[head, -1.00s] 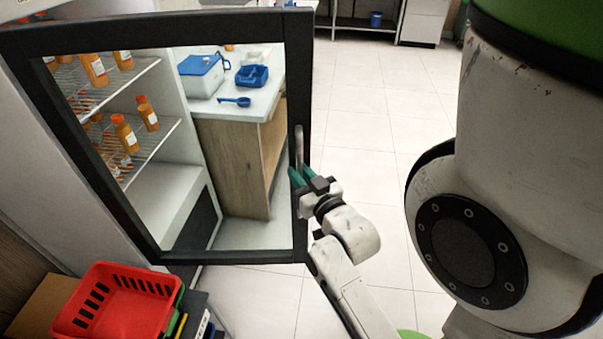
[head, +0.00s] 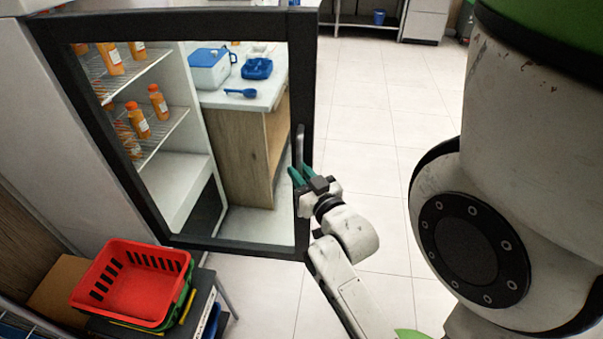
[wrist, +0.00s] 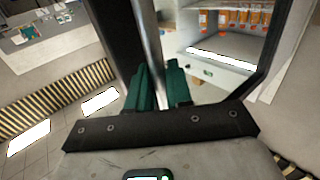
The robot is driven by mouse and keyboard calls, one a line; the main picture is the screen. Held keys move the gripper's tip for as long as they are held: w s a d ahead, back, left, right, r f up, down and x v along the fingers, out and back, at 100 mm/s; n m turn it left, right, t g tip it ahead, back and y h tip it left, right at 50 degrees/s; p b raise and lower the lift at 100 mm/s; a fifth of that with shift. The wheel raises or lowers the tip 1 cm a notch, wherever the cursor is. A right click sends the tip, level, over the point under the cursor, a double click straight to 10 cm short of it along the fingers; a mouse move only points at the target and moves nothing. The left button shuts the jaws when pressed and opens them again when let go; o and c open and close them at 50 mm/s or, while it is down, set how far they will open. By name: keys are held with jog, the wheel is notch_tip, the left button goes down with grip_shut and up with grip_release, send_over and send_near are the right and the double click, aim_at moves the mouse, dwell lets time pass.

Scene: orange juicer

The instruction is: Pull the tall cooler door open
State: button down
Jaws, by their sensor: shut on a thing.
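The tall cooler door (head: 306,95) has a black frame around clear glass and stands swung out from the cooler. Shelves with orange bottles (head: 137,120) show through the glass. A vertical metal handle (head: 300,145) runs along the door's free edge. My gripper (head: 299,177), with green fingers, is shut on the handle near its lower part. In the wrist view the green fingers (wrist: 160,88) close around the handle bar (wrist: 150,45), with the door's black frame beside them. The exact contact is partly hidden by the fingers.
A red basket (head: 135,282) sits on a dark stand at the lower left, close below the door's bottom edge. A counter (head: 240,160) with blue items shows through the glass. The tiled floor (head: 365,110) right of the door is clear.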

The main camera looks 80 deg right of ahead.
jog(key=shift+w+a, duration=0.15)
jog(key=shift+w, duration=0.2)
jog(key=c, duration=1.2)
grip_release()
jog(key=shift+w, duration=0.1)
jog(key=shift+s, duration=0.2)
jog(key=shift+s, duration=0.1)
jog(key=shift+b+v, duration=1.35)
jog(key=shift+v, duration=3.95)
jog(key=shift+f, duration=0.1)
